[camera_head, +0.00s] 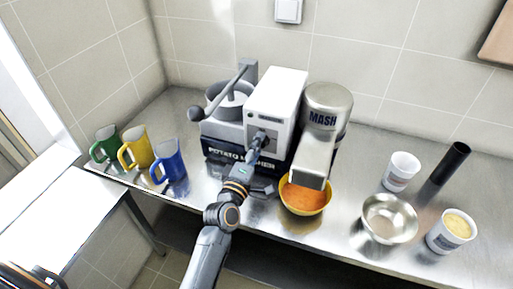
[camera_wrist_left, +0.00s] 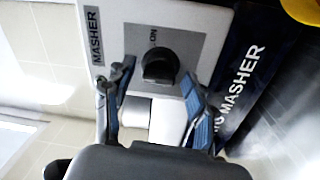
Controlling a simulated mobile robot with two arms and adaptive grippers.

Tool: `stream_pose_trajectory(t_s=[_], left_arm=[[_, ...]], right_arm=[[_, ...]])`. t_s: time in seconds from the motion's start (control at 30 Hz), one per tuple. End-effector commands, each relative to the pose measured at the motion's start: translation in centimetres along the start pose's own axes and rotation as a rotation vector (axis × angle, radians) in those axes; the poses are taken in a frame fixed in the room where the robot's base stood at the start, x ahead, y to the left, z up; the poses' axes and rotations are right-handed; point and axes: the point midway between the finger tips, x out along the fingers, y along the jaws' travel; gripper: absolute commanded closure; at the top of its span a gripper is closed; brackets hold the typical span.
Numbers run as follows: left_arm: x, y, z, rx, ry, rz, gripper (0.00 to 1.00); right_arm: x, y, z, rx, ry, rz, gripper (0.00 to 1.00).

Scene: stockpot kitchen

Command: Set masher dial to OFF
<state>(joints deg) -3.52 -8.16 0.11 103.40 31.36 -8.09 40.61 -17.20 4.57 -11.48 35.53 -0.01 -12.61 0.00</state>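The masher (camera_head: 272,100) is a white and grey machine with a dark base on the steel counter. I cannot tell for sure which way the dial points, and no OFF mark is readable. My left gripper (camera_wrist_left: 155,92) is open, its blue-padded fingers apart on either side of the dial's near side, with no clear contact. In the head view my left gripper (camera_head: 260,143) is at the machine's front and hides the dial. My right gripper is not in view.
Green, yellow and blue jugs (camera_head: 169,162) stand left. A steel bowl (camera_head: 389,231), two white tubs (camera_head: 402,172) and a black cylinder (camera_head: 450,163) are right.

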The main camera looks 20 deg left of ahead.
Motion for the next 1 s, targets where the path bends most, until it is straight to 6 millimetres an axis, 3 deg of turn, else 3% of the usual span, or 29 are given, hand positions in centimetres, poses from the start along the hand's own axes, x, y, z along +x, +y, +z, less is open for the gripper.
stream_pose_trajectory(t_s=[0.37,0.8,1.0], left_arm=[[-0.9,-0.1,0.0,0.002,-0.001,-0.001,0.43],[-9.5,-0.1,0.0,0.001,-0.002,-0.003,0.43],[-11.6,-0.1,0.0,0.002,-0.001,-0.002,0.43]], right_arm=[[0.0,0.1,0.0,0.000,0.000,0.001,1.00],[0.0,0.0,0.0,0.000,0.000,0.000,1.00],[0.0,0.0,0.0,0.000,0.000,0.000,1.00]])
